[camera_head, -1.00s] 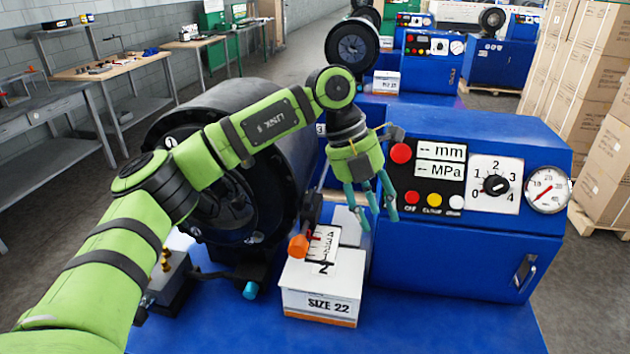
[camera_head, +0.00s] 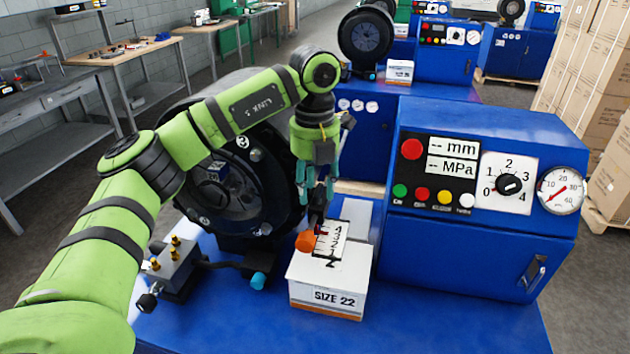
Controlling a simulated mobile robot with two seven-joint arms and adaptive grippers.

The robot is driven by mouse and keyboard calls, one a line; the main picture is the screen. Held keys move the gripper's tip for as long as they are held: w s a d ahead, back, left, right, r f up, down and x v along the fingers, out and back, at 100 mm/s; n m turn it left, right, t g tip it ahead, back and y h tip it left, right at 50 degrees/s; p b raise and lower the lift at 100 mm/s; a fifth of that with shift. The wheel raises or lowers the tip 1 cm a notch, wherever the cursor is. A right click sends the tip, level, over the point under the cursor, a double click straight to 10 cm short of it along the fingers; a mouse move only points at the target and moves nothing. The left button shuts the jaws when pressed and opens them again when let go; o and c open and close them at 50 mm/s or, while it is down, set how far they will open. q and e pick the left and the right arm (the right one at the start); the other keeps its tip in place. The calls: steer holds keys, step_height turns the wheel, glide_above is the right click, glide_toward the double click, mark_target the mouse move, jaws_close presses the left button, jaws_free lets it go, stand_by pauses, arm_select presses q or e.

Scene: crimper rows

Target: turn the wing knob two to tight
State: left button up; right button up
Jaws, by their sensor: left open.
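My left gripper (camera_head: 317,198) has teal fingers and points down, open, just above a dark, partly red upright part (camera_head: 318,217). This part stands beside a white numbered scale plate (camera_head: 331,240). I cannot tell whether the fingers touch it or whether it is a wing knob, because the fingers partly hide its top. An orange cylinder (camera_head: 305,241) sits at the left of the plate. A black dial knob (camera_head: 508,184) on the blue machine's panel is marked 0 to 4 and is clear of the gripper. My right gripper is not in view.
A white SIZE 22 box (camera_head: 328,298) stands in front of the scale plate on the blue bench (camera_head: 430,320). A large black crimper head (camera_head: 240,190) is behind my left arm. A grey block with brass fittings (camera_head: 175,262) stands at left. The bench's front right is clear.

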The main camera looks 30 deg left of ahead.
arm_select(q)
steer(key=shift+f, duration=0.1)
jaws_close()
steer(key=shift+m, duration=0.4)
steer(key=m, duration=0.3)
steer(key=shift+w+m+b, duration=0.1)
steer(key=shift+m+b, duration=0.25)
steer(key=shift+m, duration=0.05)
steer(key=m, duration=0.4)
steer(key=shift+w+a, duration=0.1)
steer(key=m, duration=0.5)
steer(key=shift+w, duration=0.1)
steer(key=m, duration=0.4)
steer(key=shift+w, duration=0.1)
steer(key=shift+m, duration=0.4)
